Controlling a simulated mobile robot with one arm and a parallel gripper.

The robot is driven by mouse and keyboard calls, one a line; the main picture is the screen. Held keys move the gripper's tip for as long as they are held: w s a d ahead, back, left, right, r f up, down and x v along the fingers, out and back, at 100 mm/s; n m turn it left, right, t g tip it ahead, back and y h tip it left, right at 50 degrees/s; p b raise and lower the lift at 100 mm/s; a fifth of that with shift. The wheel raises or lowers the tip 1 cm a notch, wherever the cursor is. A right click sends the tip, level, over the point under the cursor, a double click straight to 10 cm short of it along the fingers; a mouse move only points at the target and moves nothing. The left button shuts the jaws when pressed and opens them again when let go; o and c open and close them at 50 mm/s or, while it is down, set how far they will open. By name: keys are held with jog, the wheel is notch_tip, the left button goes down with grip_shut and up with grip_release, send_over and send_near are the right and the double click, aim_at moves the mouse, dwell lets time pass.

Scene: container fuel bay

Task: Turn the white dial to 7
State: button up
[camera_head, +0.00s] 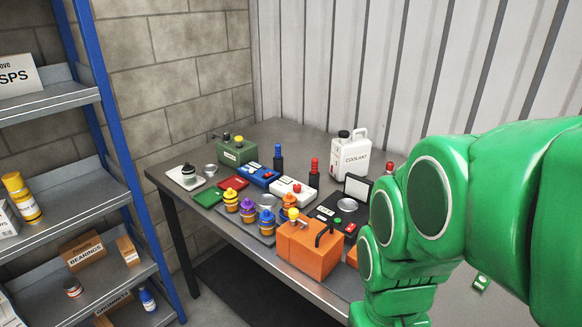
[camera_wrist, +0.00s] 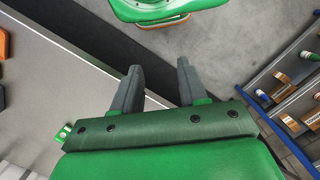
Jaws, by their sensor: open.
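A white box (camera_head: 293,191) with a red knob stands mid-bench in the head view, beside a blue box (camera_head: 258,174). A pale plate (camera_head: 187,182) with a white and black round piece lies at the bench's left end. I cannot tell which of these carries the white dial, and no numbers are readable. My gripper (camera_wrist: 159,68) shows in the wrist view with its two dark fingers apart and nothing between them. It is near the bench edge, away from the boxes. In the head view my green arm hides the bench's right part.
The metal bench (camera_head: 165,180) is crowded: a green box (camera_head: 236,153), several coloured bottles, an orange can (camera_head: 308,247), a white coolant jug (camera_head: 350,155) and a black device (camera_head: 330,212). Blue-framed shelves (camera_head: 115,130) stand left. Grey floor (camera_wrist: 220,45) is open beside the bench.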

jog(key=shift+o, duration=1.2)
jog(key=shift+w, duration=0.3)
jog(key=w+d+n+t, duration=0.1)
jog(key=w+d+n, duration=0.15)
jog(key=w, duration=0.65)
jog(key=w+d+n, duration=0.1)
jog(key=w+n, duration=0.3)
jog(key=w, duration=0.5)
jog(key=w+d+n+t, duration=0.15)
jog(key=w+n, duration=0.25)
jog(key=w, duration=0.4)
jog(key=shift+n+g, duration=0.35)
jog(key=shift+n, duration=0.4)
jog(key=w+d+f, duration=0.1)
jog(key=w+d, duration=0.1)
jog(key=w+d+f, duration=0.1)
jog(key=w+d, duration=0.1)
jog(key=w+d+f, duration=0.1)
jog(key=w+f, duration=0.1)
jog(key=shift+w+d, duration=0.35)
jog(key=shift+d, duration=0.05)
jog(key=shift+w+d+f, duration=0.15)
jog(key=shift+f, duration=0.1)
notch_tip(320, 180, down, 8)
jog(key=shift+r, duration=0.25)
